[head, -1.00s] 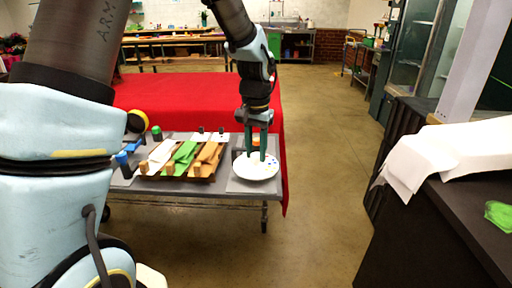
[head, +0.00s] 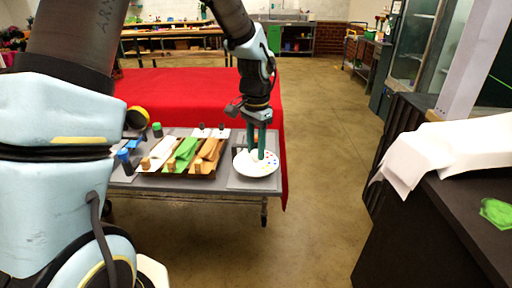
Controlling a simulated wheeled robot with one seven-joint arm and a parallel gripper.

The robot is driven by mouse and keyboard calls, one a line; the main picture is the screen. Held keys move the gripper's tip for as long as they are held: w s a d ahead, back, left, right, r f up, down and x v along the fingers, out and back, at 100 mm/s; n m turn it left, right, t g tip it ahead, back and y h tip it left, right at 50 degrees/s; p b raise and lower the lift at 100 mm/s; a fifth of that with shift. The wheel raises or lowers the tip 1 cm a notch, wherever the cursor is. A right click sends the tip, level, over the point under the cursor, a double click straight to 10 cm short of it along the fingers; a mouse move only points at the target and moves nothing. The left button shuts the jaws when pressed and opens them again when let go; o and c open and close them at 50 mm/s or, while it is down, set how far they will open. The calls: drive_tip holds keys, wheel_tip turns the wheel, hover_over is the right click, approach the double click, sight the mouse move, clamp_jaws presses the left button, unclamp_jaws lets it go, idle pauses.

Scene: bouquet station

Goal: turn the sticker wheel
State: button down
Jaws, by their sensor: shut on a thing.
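The sticker wheel (head: 246,169) is a white round disc with small coloured dots near its rim. It lies at the right end of the grey table (head: 224,180). My gripper (head: 256,152) points straight down over the wheel, its two green fingers reaching to the disc's middle. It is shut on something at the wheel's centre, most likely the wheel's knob. The fingers hide that part, so the grip itself is not clear.
Left of the wheel, a tray holds white, green and tan rolls (head: 181,156). A red cloth (head: 190,95) covers the table behind. A dark counter with white paper (head: 440,150) stands at right. The floor between is clear.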

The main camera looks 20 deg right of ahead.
sight(256, 151)
drive_tip(key=c, duration=0.5)
unclamp_jaws()
wheel_tip(256, 151, up, 11)
drive_tip(key=shift+f+b, duration=0.1)
drive_tip(key=shift+b, duration=0.7)
